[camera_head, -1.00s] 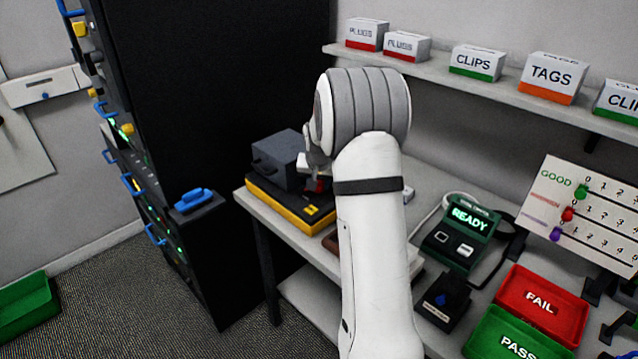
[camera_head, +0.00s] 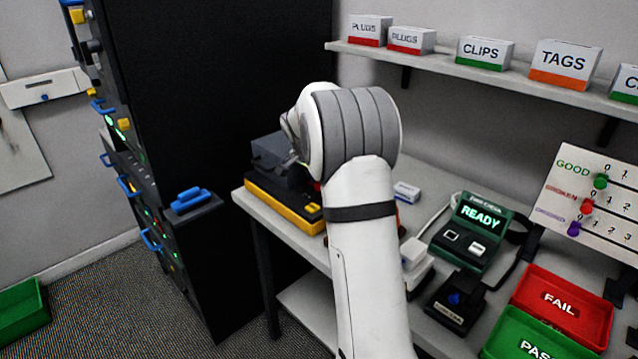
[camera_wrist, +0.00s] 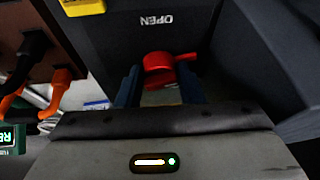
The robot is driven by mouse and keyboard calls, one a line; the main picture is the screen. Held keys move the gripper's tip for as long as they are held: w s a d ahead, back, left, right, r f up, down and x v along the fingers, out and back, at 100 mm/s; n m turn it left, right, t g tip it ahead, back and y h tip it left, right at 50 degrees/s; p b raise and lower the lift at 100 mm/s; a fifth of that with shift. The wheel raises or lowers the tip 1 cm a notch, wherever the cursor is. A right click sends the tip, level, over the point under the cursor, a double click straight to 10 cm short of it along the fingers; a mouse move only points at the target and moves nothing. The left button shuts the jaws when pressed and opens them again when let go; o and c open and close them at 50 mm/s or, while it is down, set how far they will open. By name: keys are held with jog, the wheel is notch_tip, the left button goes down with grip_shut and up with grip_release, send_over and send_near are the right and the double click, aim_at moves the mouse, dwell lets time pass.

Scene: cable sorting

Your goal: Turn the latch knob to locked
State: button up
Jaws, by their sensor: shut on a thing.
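The red latch knob (camera_wrist: 158,66) shows in the wrist view on the front of a dark grey box, below the word OPEN, which appears upside down. A short red lever part points to the right from it. My gripper (camera_wrist: 160,88) has its two dark blue fingers on either side of the knob and is shut on it. In the head view the grey box (camera_head: 272,150) sits on a black and yellow case (camera_head: 285,200) at the table's left end. There my arm hides the knob and my fingers.
A green tester (camera_head: 474,228) reading READY stands right of my arm, with red FAIL (camera_head: 585,335) and green PASS trays in front. A shelf (camera_head: 450,75) with labelled boxes runs above. A dark cabinet (camera_head: 220,100) stands at the left.

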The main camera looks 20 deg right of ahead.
dwell(0.4)
jog(key=o, duration=0.7)
jog(key=shift+c, duration=0.2)
jog(key=v, duration=0.7)
jog(key=shift+r, duration=0.4)
jog(key=shift+s, duration=0.15)
